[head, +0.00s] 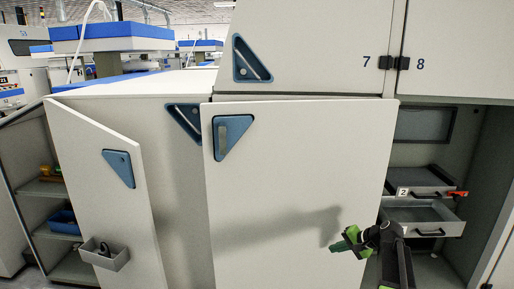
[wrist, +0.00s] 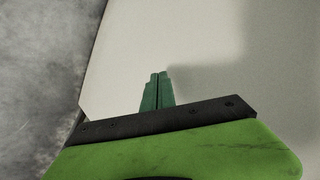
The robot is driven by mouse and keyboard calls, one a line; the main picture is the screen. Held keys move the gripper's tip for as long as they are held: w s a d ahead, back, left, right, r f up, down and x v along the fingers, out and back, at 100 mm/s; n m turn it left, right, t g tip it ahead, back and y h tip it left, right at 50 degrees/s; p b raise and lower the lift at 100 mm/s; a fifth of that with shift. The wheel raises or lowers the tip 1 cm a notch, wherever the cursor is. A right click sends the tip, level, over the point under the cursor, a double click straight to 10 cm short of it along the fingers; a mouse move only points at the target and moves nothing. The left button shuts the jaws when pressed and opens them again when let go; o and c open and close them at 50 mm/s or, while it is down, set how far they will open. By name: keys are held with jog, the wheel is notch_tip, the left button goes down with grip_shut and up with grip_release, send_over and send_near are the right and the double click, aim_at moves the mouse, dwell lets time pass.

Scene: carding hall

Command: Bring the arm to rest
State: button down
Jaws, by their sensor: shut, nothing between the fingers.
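My gripper (head: 338,246) is at the lower right of the head view, in front of a large cream door panel (head: 290,190). Its green fingers are together with nothing between them. In the wrist view the shut fingers (wrist: 157,90) point toward the same pale panel (wrist: 200,40). I cannot tell whether the fingertips touch it. My arm casts a shadow across the panel in the head view.
An open door (head: 95,180) with a small grey bin (head: 105,255) stands at left, beside shelves holding a blue tray (head: 64,222). At right, an open cabinet holds a pulled-out grey drawer (head: 422,217) and another marked 2 (head: 420,180). Grey floor (wrist: 40,60) shows in the wrist view.

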jog(key=s+a+f+n+g, duration=0.1)
jog(key=s+a+n+g, duration=0.1)
jog(key=a, duration=0.7)
jog(key=s+a+f+n+g, duration=0.1)
jog(key=s+a+n+g, duration=0.15)
jog(key=a, duration=0.75)
jog(key=s+a+f+n+g+h+p, duration=0.1)
jog(key=s+a+f+n+g+h, duration=0.15)
jog(key=s+a, duration=0.55)
jog(key=s+d+f+n+h, duration=0.1)
jog(key=s+d+n+h, duration=0.1)
jog(key=s+d+h, duration=0.35)
notch_tip(320, 180, up, 38)
jog(key=d+y+p, duration=0.1)
jog(key=y+p, duration=0.1)
jog(key=p, duration=3.6)
jog(key=shift+d, duration=0.4)
jog(key=shift+s, duration=0.1)
